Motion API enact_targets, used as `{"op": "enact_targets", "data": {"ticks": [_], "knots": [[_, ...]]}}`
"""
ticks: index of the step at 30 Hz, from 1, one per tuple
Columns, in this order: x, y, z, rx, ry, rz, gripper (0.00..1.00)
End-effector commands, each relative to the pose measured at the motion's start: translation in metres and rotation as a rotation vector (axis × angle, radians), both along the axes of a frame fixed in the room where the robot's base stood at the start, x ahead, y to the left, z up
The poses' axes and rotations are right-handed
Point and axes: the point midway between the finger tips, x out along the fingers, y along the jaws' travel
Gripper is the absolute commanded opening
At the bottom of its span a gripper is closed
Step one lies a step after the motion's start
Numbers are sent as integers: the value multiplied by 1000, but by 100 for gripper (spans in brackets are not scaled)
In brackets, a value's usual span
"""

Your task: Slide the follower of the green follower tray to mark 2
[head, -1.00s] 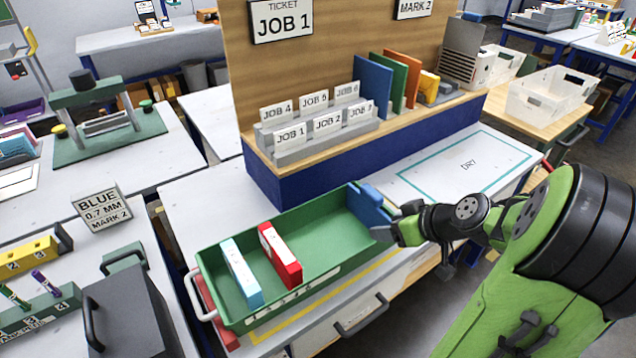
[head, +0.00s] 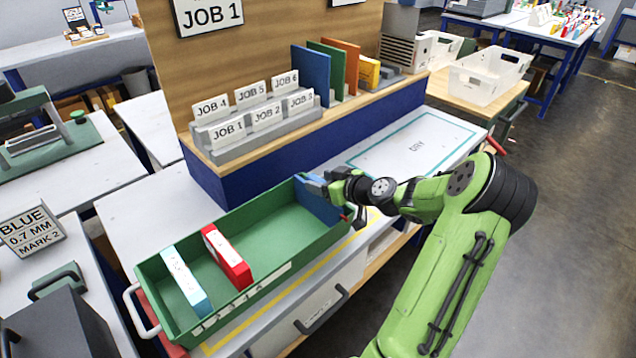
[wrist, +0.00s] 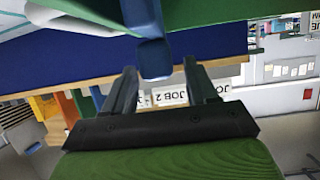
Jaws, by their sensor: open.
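The green follower tray (head: 262,292) lies lengthwise on the bench in the head view. Its blue follower (head: 320,207) stands upright at the right end. A red block (head: 227,257) and a pale blue block (head: 187,280) stand apart in the left half. Small numerals run along the left part of the front rim; mark 2 is too small to place surely. My gripper (head: 316,184) is open at the follower's top. In the wrist view, the blue follower tab (wrist: 154,58) shows between the two open fingers (wrist: 160,82), with gaps on both sides.
A rack of job cards (head: 250,125) and upright coloured folders (head: 325,72) stand on the raised shelf behind the tray. A blank area outlined in teal (head: 415,145) lies right of the tray. A sign reading BLUE 0.7 MM MARK 2 (head: 32,230) stands at the left.

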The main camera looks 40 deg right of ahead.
Motion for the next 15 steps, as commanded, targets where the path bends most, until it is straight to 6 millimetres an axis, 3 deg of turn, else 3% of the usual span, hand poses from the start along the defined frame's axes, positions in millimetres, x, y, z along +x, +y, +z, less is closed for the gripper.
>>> {"op": "enact_targets", "data": {"ticks": [4, 12, 15], "knots": [[16, 0, -7, 0, 0, 1, 57], [18, 0, -8, 1, 1, 0, 57], [18, 0, -8, 1, 1, 0, 44]]}}
